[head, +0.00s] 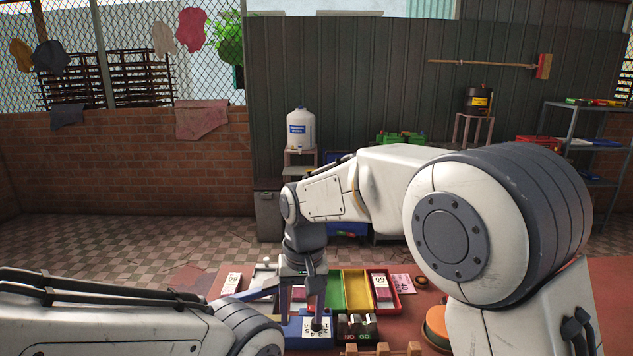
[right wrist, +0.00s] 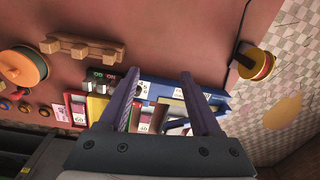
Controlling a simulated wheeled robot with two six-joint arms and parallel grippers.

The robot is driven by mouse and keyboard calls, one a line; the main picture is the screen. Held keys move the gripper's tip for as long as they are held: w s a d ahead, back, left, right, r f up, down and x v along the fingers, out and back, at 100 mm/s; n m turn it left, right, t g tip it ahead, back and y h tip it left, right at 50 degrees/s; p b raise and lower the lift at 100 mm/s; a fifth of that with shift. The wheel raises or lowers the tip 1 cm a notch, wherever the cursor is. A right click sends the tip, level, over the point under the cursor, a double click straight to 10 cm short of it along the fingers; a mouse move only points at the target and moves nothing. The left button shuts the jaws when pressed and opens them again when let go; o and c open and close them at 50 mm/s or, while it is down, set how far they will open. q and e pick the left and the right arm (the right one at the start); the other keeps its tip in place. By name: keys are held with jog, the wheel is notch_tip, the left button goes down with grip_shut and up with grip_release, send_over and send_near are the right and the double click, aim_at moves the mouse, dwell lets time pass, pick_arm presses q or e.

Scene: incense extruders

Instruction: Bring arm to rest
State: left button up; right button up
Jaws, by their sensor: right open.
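My right arm reaches in from the right in the head view. Its gripper (head: 294,302) points down over the worktable, by a blue tray (head: 297,341) with a numbered white card (head: 317,325). In the right wrist view the right gripper (right wrist: 160,82) has its two fingers spread wide. No object shows held between them; the table and part of the blue tray show beyond. My left arm (head: 110,325) lies low across the bottom left of the head view. Its gripper cannot be seen.
A green, yellow and red divided tray (head: 358,290) and small NO/GO blocks (head: 357,326) stand near the right gripper. A wooden rack (right wrist: 82,48), an orange round thing (right wrist: 20,67) and a spool (right wrist: 257,64) are on the table. Bare red tabletop (right wrist: 180,30) shows between rack and spool.

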jog(key=s+d+f+n, duration=0.1)
jog(key=s+d+n, duration=0.2)
jog(key=s, duration=0.8)
jog(key=s+d+f+n, duration=0.1)
jog(key=s+d, duration=0.3)
jog(key=s, duration=0.8)
jog(key=shift+s+d+n, duration=0.2)
jog(key=shift+s+n, duration=0.1)
jog(key=shift+n, duration=0.6)
